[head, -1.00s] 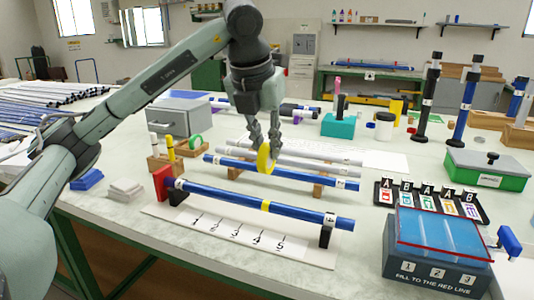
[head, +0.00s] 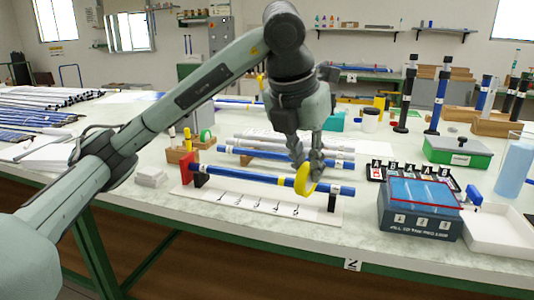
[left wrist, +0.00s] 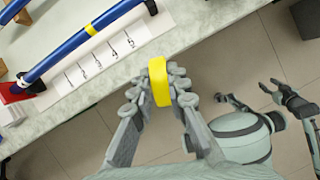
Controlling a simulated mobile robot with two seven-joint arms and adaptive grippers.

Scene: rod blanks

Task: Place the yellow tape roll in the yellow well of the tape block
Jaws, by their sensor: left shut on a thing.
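My left gripper (head: 310,178) is shut on the yellow tape roll (head: 303,180), held upright by its rim near the table's front edge. In the left wrist view the yellow roll (left wrist: 159,82) sits between the fingertips, over the floor beyond the edge. A wooden block (head: 181,156) with a green tape roll (head: 205,137) stands farther back on the left; it looks like the tape block. Its yellow well cannot be made out. My right gripper (left wrist: 271,88) shows small in the left wrist view, empty, its fingers apart.
A blue rod (head: 240,173) lies on a white numbered fixture (head: 235,200) with a red end stop (head: 188,170); the rod has a yellow band (left wrist: 91,29). More rods lie behind. A dark bin (head: 415,215) and white tray (head: 500,230) stand right. Bare tabletop shows at the front.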

